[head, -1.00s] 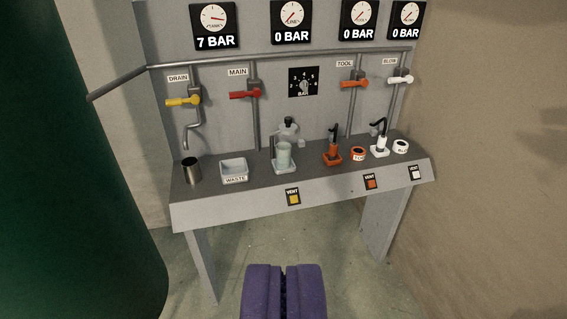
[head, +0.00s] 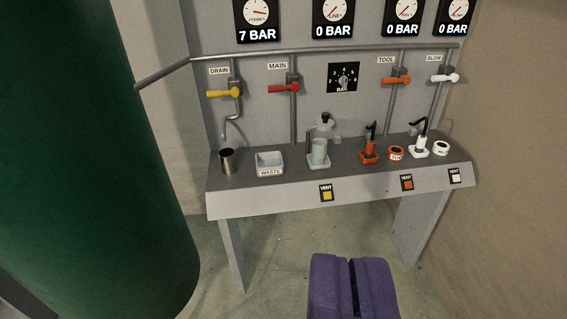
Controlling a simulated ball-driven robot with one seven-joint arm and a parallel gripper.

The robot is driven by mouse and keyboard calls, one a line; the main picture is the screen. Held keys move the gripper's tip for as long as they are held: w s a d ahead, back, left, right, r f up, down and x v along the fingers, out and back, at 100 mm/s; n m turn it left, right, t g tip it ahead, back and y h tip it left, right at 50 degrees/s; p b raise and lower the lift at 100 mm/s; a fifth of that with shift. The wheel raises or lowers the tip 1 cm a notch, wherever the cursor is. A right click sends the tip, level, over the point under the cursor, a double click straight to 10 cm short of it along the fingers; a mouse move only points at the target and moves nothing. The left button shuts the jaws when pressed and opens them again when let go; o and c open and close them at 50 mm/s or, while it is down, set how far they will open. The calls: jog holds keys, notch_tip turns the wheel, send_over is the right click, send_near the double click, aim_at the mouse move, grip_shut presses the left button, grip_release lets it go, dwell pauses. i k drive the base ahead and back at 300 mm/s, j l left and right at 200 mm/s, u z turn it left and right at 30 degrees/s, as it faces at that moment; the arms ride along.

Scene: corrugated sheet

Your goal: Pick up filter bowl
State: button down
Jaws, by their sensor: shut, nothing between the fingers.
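The filter bowl (head: 319,152) looks like a pale, translucent cup. It stands upright on a small light tray (head: 318,164) near the middle of the bench, below and in front of a grey filter head (head: 325,121) on the back panel. I cannot tell whether the bowl touches the head. My gripper (head: 350,262) is purple, shut and empty. It is low in the picture, in front of the bench and well apart from the bowl.
The bench (head: 240,206) also bears a metal cup (head: 227,162), a waste tray (head: 270,170), an orange fitting (head: 369,152) and a white fitting (head: 419,145). A large green cylinder (head: 90,160) fills the left. A wall (head: 520,150) closes the right. Open floor lies below the bench.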

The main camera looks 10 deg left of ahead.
aim_at(319, 144)
jog(key=i+j, duration=0.3)
jog(key=i, duration=0.2)
jog(key=i+j+z, duration=0.1)
jog(key=i+j, duration=0.25)
jog(key=i, duration=0.15)
jog(key=i+j, duration=0.35)
jog(key=i, duration=0.15)
jog(key=i+j, duration=0.1)
jog(key=i, duration=0.3)
jog(key=i+j, duration=0.15)
jog(key=i, duration=0.3)
jog(key=l+z, duration=0.05)
